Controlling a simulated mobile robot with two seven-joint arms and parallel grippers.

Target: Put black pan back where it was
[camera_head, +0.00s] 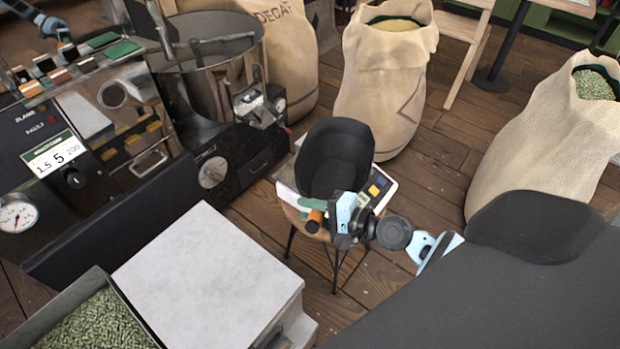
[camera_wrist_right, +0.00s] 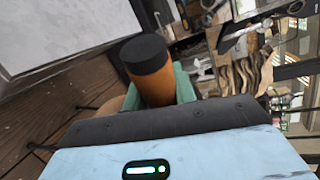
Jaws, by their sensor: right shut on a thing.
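My right gripper (camera_head: 313,212) is in front of the pan, low over the stool's near edge. Its green fingers are shut on an orange cylinder with a black end. In the right wrist view the orange cylinder (camera_wrist_right: 157,84) stands between the fingers (camera_wrist_right: 158,88). I cannot tell whether it joins the pan, as my gripper hides that part. My left gripper is not in view.
A roaster (camera_head: 215,120) with a round bin stands behind left. A pale-topped cabinet (camera_head: 208,280) is at the near left, beside a tray (camera_head: 45,320) of green beans. Burlap sacks (camera_head: 375,95) stand behind and right (camera_head: 545,140). Wooden floor is clear right of the stool.

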